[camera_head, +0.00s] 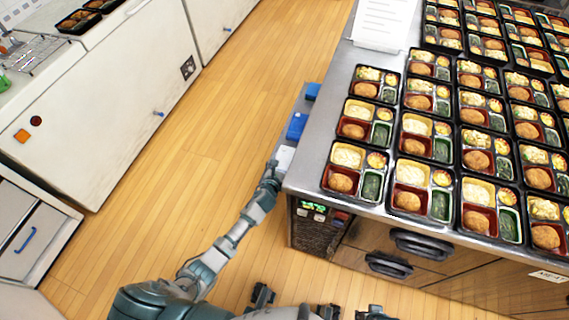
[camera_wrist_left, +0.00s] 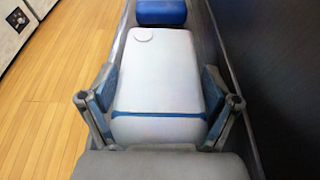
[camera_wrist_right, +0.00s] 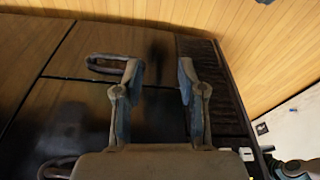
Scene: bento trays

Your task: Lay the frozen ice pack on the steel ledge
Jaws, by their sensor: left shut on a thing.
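A pale, white-grey ice pack (camera_wrist_left: 160,75) with a round cap and a blue band fills the middle of the left wrist view. My left gripper (camera_wrist_left: 158,98) is shut on its two long sides. In the head view the pack (camera_head: 285,157) shows as a small white patch at my left gripper (camera_head: 271,174), at the near end of the narrow steel ledge (camera_head: 301,103) along the counter's left side. I cannot tell whether it touches the ledge. My right gripper (camera_wrist_right: 160,82) is open and empty in front of dark drawer fronts.
Blue packs (camera_head: 297,126) (camera_head: 312,91) lie farther along the ledge; one shows beyond the white pack (camera_wrist_left: 161,12). The steel counter (camera_head: 310,170) carries rows of filled bento trays (camera_head: 353,170) and a paper sheet (camera_head: 382,22). Wooden floor (camera_head: 190,150) is clear to the left.

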